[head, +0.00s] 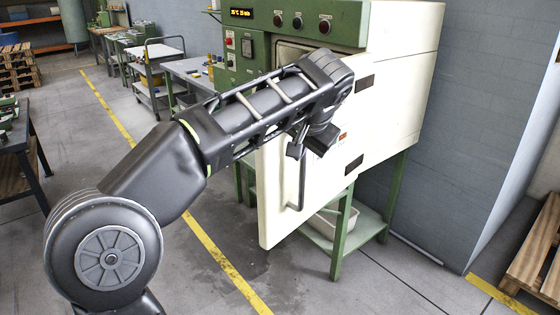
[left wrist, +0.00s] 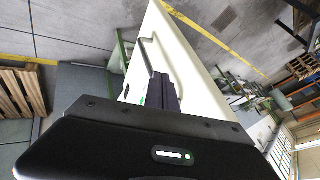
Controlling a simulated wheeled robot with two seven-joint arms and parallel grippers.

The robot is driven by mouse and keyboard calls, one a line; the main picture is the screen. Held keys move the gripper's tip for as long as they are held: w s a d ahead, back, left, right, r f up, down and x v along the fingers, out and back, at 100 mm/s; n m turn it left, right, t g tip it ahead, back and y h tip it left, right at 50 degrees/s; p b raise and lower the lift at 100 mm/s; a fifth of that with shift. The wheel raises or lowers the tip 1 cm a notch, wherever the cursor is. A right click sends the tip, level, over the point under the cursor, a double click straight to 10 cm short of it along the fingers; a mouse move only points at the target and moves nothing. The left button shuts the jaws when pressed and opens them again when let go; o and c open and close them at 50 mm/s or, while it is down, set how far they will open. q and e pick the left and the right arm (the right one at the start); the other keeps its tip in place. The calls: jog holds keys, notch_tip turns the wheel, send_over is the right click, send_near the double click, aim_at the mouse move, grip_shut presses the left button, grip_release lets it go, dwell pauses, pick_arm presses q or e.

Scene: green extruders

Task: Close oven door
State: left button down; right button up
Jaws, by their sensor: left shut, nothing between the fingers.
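The oven (head: 405,50) is a green and white cabinet on a green stand. Its white door (head: 275,200) stands open, swung out toward me from hinges on its right side. A dark vertical handle (head: 302,182) is on the door's face. My left arm reaches across the front of the oven, and my left gripper (head: 297,152) is by the door near the top of the handle. In the left wrist view the shut, empty fingers (left wrist: 160,88) lie over the white door (left wrist: 178,55), beside the handle (left wrist: 146,50). I cannot tell whether they touch it. My right gripper is not in view.
A control panel with a display (head: 255,13) and knobs is above the oven opening. A white bin (head: 330,222) sits on the stand's lower shelf. A cart (head: 160,65) and workbenches are behind left. Pallets (head: 535,250) lie at right. Floor before the door is clear.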

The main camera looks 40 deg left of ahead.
pick_arm(q)
jog(key=shift+w+f, duration=0.1)
jog(key=shift+f, duration=0.05)
jog(key=p, duration=0.2)
send_near(278, 171)
notch_tip(278, 171, down, 4)
jog(key=w, duration=0.2)
jog(key=shift+a, duration=0.95)
jog(key=shift+s, duration=0.1)
